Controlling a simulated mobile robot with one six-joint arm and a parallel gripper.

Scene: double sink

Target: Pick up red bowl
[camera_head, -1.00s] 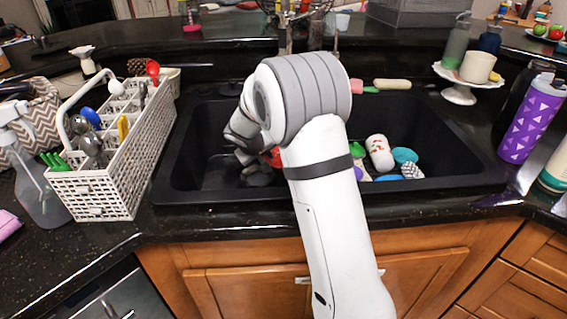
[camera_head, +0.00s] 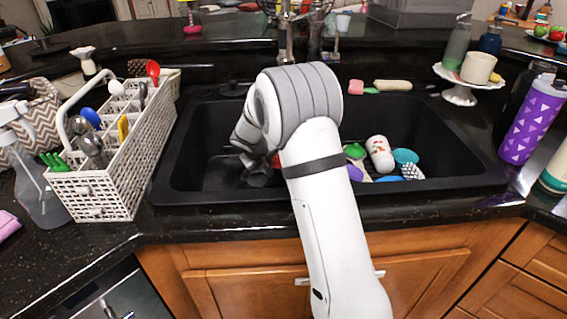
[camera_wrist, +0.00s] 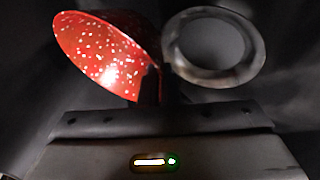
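The red bowl (camera_wrist: 100,55) with white speckles is in the upper left of the wrist view. It is tilted, with its outer side towards the camera. My gripper (camera_wrist: 160,82) has its dark fingers close together at the bowl's right edge, and it looks shut on the rim there. The fingertips are dark and partly merge with the shadow. In the head view my gripper (camera_head: 258,172) is low in the left basin, and only a sliver of red (camera_head: 276,160) shows beside my arm, which hides the rest.
A round metal drain ring (camera_wrist: 214,47) lies right of the bowl. The black double sink (camera_head: 200,196) has walls close around my gripper. Its right basin holds a white patterned cup (camera_head: 380,154) and several colourful items. A white utensil caddy (camera_head: 103,190) stands left.

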